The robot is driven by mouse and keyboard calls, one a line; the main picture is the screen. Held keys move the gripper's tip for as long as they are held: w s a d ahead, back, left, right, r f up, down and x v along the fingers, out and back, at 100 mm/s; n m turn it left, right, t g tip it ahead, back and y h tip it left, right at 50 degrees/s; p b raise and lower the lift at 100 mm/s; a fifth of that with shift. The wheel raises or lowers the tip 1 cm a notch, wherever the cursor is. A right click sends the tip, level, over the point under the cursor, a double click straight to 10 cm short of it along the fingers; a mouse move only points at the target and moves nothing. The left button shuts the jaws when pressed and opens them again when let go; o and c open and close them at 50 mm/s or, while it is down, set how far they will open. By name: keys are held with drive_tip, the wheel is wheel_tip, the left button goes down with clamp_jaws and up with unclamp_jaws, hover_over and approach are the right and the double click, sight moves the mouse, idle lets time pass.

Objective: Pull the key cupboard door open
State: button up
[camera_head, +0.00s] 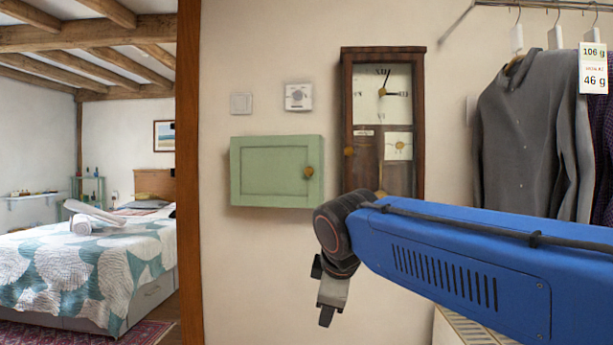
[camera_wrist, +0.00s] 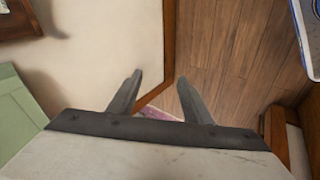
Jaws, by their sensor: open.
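The key cupboard (camera_head: 262,170) is a small green box on the wall, left of centre in the head view. Its panelled door looks shut, with a round brass knob (camera_head: 308,172) at its right edge. Part of the green cupboard (camera_wrist: 20,110) shows at the left edge of the wrist view; the knob is not seen there. My gripper (camera_head: 326,315) hangs pointing down, below and right of the cupboard, apart from it. In the wrist view my gripper (camera_wrist: 158,88) has its two fingers spread with nothing between them.
A wooden clock (camera_head: 345,100) hangs right of the cupboard, above and behind my arm. Clothes (camera_head: 525,120) hang from a rail at the right. A wooden post (camera_head: 189,200) stands left of the cupboard, with a bed (camera_head: 85,260) beyond. The wall below the cupboard is bare.

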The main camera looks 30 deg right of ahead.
drive_tip(key=w+d+r+n+t+h, duration=0.1)
drive_tip(key=w+r+n, duration=0.3)
drive_tip(key=w+r, duration=0.3)
drive_tip(key=w+d+r+n+t+h, duration=0.15)
drive_tip(key=w+r+n, duration=0.3)
drive_tip(key=r, duration=0.55)
drive_tip(key=n+t+h, duration=0.2)
drive_tip(key=n+h, duration=0.1)
drive_tip(key=n, duration=0.5)
approach(309, 170)
drive_tip(key=shift+y, duration=0.25)
drive_tip(key=x, duration=0.9)
drive_tip(key=shift+r, duration=0.1)
drive_tip(key=shift+c, duration=0.7)
drive_tip(key=shift+s, duration=0.1)
clamp_jaws()
